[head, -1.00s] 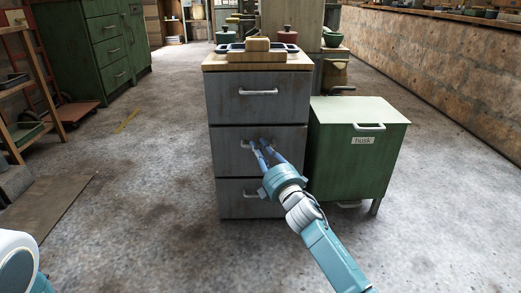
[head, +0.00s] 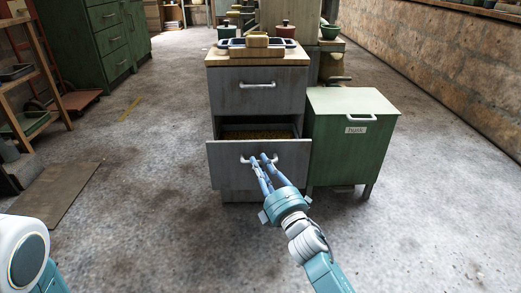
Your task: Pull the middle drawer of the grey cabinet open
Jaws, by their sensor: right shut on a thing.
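The grey cabinet (head: 258,98) stands upright in the middle of the head view, with a wooden top. Its middle drawer (head: 225,166) is pulled out toward me, and a brownish inside shows behind the front panel. My right gripper (head: 263,158) is at the white handle of the middle drawer (head: 246,160) and is shut on it; the fingers cover part of the handle. The top drawer is closed, with its own handle (head: 257,84). The pulled-out drawer hides most of the bottom drawer. My left gripper does not show; only part of my left arm is at the lower left.
A green box labelled "husk" (head: 350,157) stands close at the cabinet's right. A tray (head: 236,43) and a small wooden piece are on the cabinet top. Green drawers (head: 115,45) and a wooden shelf stand at the left. The floor before the cabinet is clear.

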